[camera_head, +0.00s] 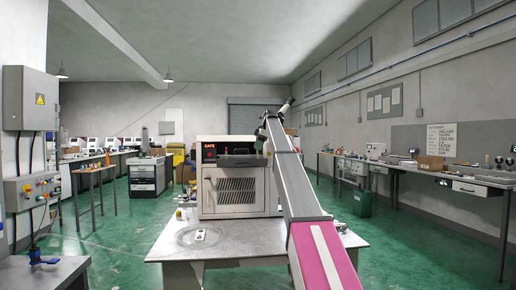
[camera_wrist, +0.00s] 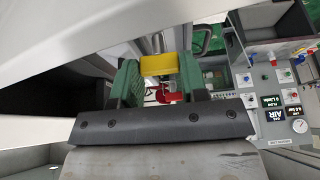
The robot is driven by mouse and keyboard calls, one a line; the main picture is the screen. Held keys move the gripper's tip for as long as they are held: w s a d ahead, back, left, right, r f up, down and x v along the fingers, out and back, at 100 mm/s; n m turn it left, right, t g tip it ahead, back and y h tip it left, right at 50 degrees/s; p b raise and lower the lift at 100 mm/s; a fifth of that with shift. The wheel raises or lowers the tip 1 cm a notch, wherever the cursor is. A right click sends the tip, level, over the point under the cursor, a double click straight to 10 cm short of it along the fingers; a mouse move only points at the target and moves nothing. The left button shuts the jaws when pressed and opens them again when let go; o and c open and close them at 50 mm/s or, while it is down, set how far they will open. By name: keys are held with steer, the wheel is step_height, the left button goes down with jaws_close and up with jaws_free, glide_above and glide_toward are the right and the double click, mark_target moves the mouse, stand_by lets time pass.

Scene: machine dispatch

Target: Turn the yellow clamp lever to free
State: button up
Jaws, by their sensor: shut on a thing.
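The yellow clamp lever (camera_wrist: 158,65) shows in the wrist view as a yellow block below a bright metal rod. My gripper (camera_wrist: 160,76) has its two green-padded fingers on either side of the yellow block and is shut on it. A red part (camera_wrist: 168,97) shows behind, between the fingers. In the head view my arm reaches to the upper right of the white machine (camera_head: 238,190). The lever is not clear there, hidden by the arm or too small to tell.
A panel with gauges and displays (camera_wrist: 272,105) is close on the right in the wrist view. Benches line the right wall. Green floor is free around the table.

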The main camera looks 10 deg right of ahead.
stand_by(0.6)
steer(key=o, duration=0.9)
steer(key=shift+r, duration=0.1)
